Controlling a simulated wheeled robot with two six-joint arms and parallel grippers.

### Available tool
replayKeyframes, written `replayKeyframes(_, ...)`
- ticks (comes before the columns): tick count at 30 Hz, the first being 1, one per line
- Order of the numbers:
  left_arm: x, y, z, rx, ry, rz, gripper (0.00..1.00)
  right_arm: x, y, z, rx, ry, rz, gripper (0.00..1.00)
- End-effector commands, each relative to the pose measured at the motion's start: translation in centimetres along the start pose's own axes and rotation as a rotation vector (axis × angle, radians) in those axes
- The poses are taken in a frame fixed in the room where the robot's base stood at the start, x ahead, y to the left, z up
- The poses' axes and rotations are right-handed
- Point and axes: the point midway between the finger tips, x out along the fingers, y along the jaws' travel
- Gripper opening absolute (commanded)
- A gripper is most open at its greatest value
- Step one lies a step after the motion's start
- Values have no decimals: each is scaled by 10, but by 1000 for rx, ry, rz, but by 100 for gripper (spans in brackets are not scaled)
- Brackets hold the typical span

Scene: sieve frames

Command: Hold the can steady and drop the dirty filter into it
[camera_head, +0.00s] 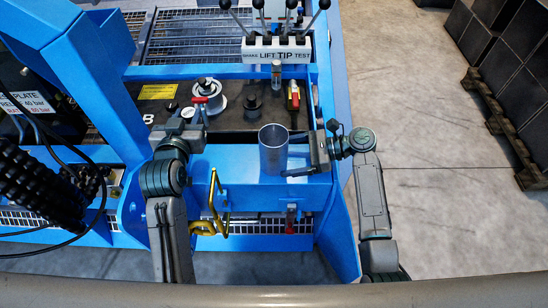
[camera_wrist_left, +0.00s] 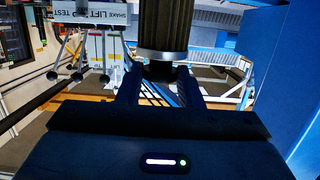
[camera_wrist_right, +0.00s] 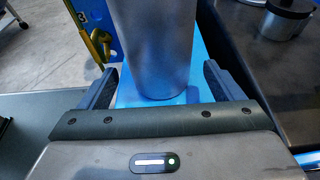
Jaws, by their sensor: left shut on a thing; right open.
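The can (camera_head: 273,150) is an open-topped grey metal cylinder. It stands upright on the blue ledge and fills the upper middle of the right wrist view (camera_wrist_right: 155,45). My right gripper (camera_wrist_right: 160,74) is open, with one finger on each side of the can's lower part; I cannot tell whether either touches it. In the head view the right gripper (camera_head: 300,155) comes in from the can's right. My left gripper (camera_wrist_left: 160,78) is shut on the dirty filter (camera_wrist_left: 162,30), a dark ribbed cylinder with a metal end band. In the head view the left gripper (camera_head: 191,120) is left of the can; the filter is hard to make out there.
A silver round housing (camera_head: 227,103) and a black knob (camera_head: 252,103) stand on the dark panel behind. A lever block (camera_head: 277,49) is at the back. A yellow hook (camera_head: 216,205) hangs at the front. The blue ledge (camera_head: 235,158) is bare left of the can.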

Motion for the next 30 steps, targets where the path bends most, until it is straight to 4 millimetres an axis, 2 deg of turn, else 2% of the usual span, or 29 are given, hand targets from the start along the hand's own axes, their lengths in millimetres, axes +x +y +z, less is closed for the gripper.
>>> replayKeyframes(1, -2, 0, -12, 0, 3, 0, 0, 6, 0, 5, 5, -3, 2, 87)
replayKeyframes(9, -4, 0, -22, 0, 2, 0, 0, 32, 0, 2, 3, -1, 1, 87)
replayKeyframes(21, -4, 0, -22, 0, 2, 0, 0, 37, 0, 0, 1, 1, 0, 87)
replayKeyframes(26, -4, 0, -22, 0, 2, 0, 0, 37, 0, 0, 1, 1, 0, 55)
replayKeyframes(30, -4, 0, -22, 0, 2, 0, 0, 37, 0, 0, 1, 1, 0, 55)
